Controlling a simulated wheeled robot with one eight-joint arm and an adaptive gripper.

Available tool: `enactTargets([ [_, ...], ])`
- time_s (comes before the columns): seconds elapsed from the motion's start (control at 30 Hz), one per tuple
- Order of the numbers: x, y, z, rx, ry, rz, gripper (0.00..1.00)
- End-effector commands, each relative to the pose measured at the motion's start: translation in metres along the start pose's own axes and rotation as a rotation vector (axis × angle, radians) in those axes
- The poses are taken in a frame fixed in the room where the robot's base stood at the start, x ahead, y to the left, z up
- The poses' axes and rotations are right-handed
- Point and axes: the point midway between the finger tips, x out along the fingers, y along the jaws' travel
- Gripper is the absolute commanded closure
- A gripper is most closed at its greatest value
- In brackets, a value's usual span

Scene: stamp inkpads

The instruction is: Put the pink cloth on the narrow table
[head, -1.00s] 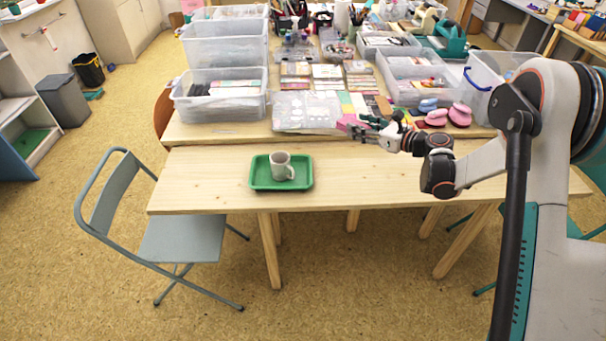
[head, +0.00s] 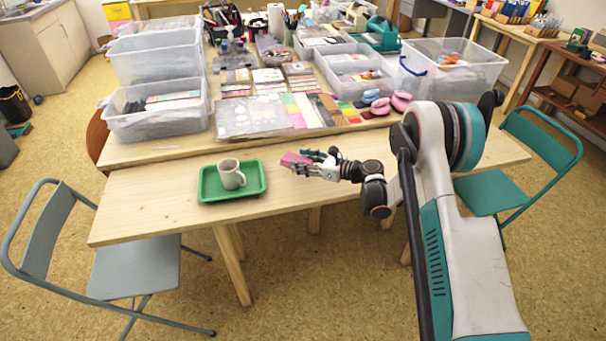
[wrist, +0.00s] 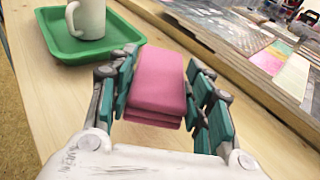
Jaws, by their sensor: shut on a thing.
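The pink cloth (wrist: 158,84) is a folded, layered pad between the two teal-padded fingers of my gripper (wrist: 165,95) in the wrist view. My gripper is shut on it. In the head view my gripper (head: 312,163) holds the pink cloth (head: 293,160) over the narrow table (head: 135,213), to the right of the green tray. The narrow table is pale wood and stands in front of a larger, crowded table. I cannot tell whether the cloth touches the tabletop.
A green tray (head: 207,194) with a grey-white mug (head: 231,176) stands on the narrow table. The larger table (head: 165,150) behind holds clear bins, cards and inkpads. A grey folding chair (head: 130,265) is at left, a teal chair (head: 500,192) at right. Bare wood lies left of the tray.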

Motion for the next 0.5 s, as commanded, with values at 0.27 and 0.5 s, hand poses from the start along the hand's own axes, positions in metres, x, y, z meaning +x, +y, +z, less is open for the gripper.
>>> enactTargets([
  [0.27, 0.007, 0.0, -0.033, 0.0, 0.0, 0.0, 0.77],
  [0.5, 0.008, 0.0, -0.042, 0.0, 0.0, 0.0, 0.77],
])
